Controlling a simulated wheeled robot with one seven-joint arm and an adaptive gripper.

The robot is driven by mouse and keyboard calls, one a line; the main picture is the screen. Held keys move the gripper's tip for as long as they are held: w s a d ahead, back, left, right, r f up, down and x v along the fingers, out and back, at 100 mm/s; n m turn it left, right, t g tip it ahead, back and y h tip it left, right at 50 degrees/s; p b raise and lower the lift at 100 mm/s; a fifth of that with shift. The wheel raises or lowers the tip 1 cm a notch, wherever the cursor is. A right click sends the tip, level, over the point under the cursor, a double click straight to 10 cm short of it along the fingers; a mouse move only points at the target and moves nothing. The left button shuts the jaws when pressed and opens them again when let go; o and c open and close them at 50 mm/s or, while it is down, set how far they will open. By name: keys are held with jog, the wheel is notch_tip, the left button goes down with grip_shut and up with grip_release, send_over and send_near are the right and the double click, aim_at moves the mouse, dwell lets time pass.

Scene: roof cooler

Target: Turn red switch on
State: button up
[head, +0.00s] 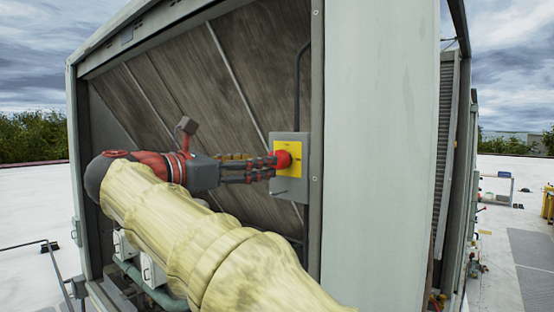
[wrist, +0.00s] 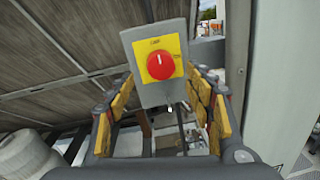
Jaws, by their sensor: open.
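The red switch (head: 282,159) is a round knob on a yellow plate (head: 290,173) on a grey box (head: 291,190) inside the cooler's frame. In the wrist view the red knob (wrist: 160,65) faces me, with a pale mark on it. My gripper (head: 268,168) is at the box, its fingertips close beside the knob in the head view. In the wrist view my gripper (wrist: 162,98) is open, with yellow-padded fingers left and right of the box and nothing held. I cannot tell whether a finger touches the knob.
A dark conduit (head: 297,85) runs up from the box. A pale cabinet panel (head: 375,150) stands just right of it. Slanted brown panels (head: 230,75) lie behind. White boxes and a pipe (head: 150,285) sit low at the left. Open white roof lies outside on both sides.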

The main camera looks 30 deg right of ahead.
jog(key=p+x, duration=0.1)
jog(key=x, duration=0.6)
jog(key=shift+d, duration=0.35)
jog(key=c, duration=1.1)
jog(key=shift+c, duration=0.2)
